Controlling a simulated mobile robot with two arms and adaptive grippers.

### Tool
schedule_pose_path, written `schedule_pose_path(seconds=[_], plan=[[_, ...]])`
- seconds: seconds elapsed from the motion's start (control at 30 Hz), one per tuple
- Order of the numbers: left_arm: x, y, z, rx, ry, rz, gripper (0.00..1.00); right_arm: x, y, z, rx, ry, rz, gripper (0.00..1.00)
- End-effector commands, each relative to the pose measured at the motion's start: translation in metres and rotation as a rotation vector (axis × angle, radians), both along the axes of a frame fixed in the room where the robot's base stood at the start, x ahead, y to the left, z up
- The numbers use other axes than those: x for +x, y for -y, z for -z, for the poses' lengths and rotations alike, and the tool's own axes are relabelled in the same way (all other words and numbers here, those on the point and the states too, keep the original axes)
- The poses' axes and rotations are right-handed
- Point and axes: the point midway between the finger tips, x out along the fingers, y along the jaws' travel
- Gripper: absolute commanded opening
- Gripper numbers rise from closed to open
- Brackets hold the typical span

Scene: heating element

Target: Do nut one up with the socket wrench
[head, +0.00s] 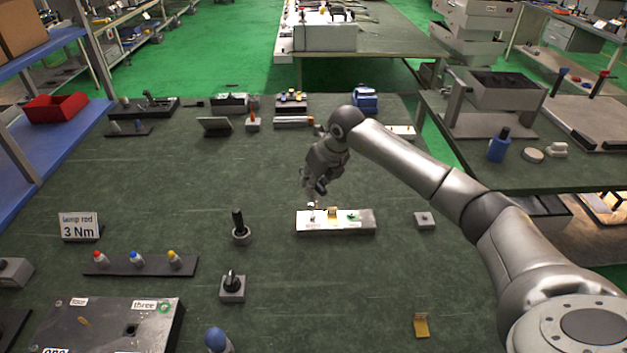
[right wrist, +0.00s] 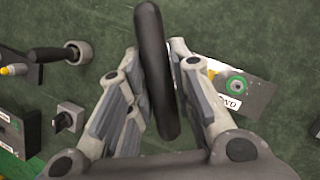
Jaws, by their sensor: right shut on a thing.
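The pale metal block (head: 335,228) lies on the green bench in the middle of the head view. It carries a brass piece (head: 333,211) and a green-ringed stud. My right gripper (head: 318,190) is over the block's left end. It is shut on a black rounded handle (right wrist: 158,70), apparently the socket wrench. The tool's lower end and nut one are mostly hidden, so I cannot tell whether they touch. My left gripper is not in view.
A black-handled tool (head: 239,222) stands in a round holder left of the block. A small grey block (head: 425,219) is to its right. A sign (head: 80,226) reads "lamp red 3 Nm". A labelled panel (head: 110,320) is front left.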

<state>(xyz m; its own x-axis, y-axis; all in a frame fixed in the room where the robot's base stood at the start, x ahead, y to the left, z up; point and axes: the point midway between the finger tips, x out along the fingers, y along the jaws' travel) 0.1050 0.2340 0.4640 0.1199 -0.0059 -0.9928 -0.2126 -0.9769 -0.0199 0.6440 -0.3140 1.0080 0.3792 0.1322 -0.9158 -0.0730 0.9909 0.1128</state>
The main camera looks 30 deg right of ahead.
Motion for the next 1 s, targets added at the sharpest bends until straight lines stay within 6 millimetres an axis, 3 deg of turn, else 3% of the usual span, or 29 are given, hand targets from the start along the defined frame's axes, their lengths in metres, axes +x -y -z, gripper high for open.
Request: schedule_pose_path(seconds=[0.1, 0.4, 0.7, 1.0], plan=[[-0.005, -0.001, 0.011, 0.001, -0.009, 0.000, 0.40, 0.000, 0.000, 0.013, 0.000, 0.000, 0.000, 0.00], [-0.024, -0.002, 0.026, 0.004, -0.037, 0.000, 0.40, 0.001, 0.002, 0.019, 0.000, 0.002, -0.135, 0.00], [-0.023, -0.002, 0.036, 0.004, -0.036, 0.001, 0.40, 0.001, 0.002, 0.017, 0.000, 0.001, -0.340, 0.00], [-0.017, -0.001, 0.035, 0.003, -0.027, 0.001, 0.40, 0.000, 0.002, 0.016, 0.000, 0.001, -0.354, 0.00]])
